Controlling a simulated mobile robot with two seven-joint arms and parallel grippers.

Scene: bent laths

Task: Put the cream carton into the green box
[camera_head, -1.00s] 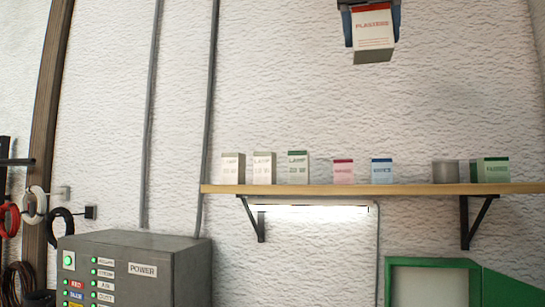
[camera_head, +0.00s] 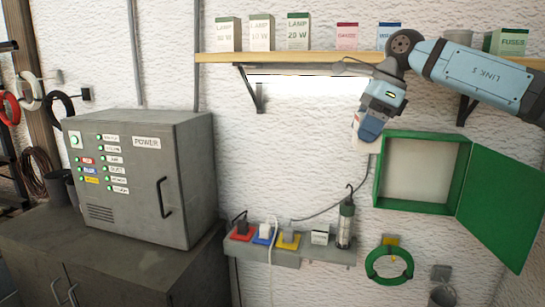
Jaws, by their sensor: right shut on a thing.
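The green box (camera_head: 372,187) is fixed to the wall at the right, with its door (camera_head: 503,205) swung open to the right and a pale, empty-looking inside. My right gripper (camera_head: 369,124) comes down in front of the shelf, just left of the box's upper left corner. It is shut on the cream carton (camera_head: 363,147), of which only a small pale part shows below the fingers. The gripper hides the rest of the carton. I cannot tell how far in front of the box it is. My left gripper is not in view.
Above is a wooden shelf (camera_head: 290,57) with several cartons, partly hidden by my right arm. A grey power cabinet (camera_head: 185,180) stands at the left. The box's opening looks clear.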

